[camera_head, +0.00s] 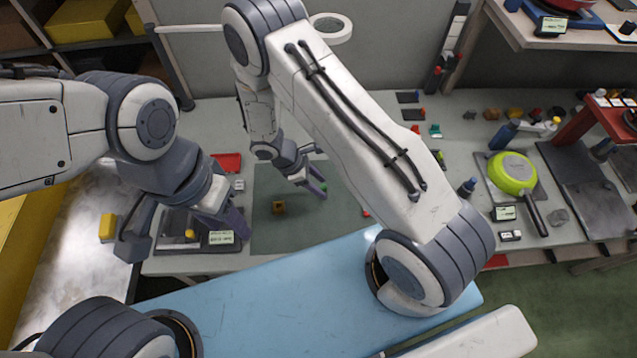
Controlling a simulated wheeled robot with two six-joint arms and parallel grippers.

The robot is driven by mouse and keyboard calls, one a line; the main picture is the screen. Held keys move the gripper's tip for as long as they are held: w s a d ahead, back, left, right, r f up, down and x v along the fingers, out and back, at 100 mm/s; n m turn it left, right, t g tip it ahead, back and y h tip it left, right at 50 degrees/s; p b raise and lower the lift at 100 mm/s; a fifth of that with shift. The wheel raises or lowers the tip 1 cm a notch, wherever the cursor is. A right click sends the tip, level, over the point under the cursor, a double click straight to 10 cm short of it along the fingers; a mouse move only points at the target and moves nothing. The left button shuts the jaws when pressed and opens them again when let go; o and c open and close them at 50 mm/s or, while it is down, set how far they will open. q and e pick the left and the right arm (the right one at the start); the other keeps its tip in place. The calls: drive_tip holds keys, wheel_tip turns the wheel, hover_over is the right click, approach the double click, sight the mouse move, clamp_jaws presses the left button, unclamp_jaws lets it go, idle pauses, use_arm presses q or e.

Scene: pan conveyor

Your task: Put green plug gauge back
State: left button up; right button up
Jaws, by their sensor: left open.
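A small green piece, which looks like the green plug gauge (324,187), shows at the fingertips of my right gripper (318,185), over the dark green mat (285,225). The gripper appears shut on it, but the piece is small and partly hidden by the fingers. My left gripper (192,228) is open, its fingers wide apart above the left end of the bench. Another small green object (435,131) lies at the back of the bench, right of my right arm. I cannot make out a holder for the gauge.
A device with a display (221,237) lies below my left gripper. A green pan (512,173) and a blue bottle (503,134) stand right. A blue surface (300,285) runs along the front.

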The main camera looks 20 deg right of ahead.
drive_tip(key=shift+r, duration=0.15)
drive_tip(key=shift+w+a+r, duration=0.1)
drive_tip(key=shift+r, duration=0.05)
drive_tip(key=b+v, duration=0.3)
drive_tip(key=v, duration=0.8)
drive_tip(key=s+a+r+m+y, duration=0.2)
drive_tip(key=s+r+m+y, duration=0.1)
drive_tip(key=s+r, duration=0.5)
drive_tip(key=s+a+r+m+t+y, duration=0.1)
drive_tip(key=s+a+r+m+y, duration=0.2)
drive_tip(key=s+r, duration=0.6)
drive_tip(key=s+m, duration=0.1)
drive_tip(key=s, duration=0.2)
drive_tip(key=shift+a+m+t+y, duration=0.3)
drive_tip(key=shift+a+y, duration=0.05)
drive_tip(key=shift+y, duration=0.05)
drive_tip(key=shift+s, duration=0.1)
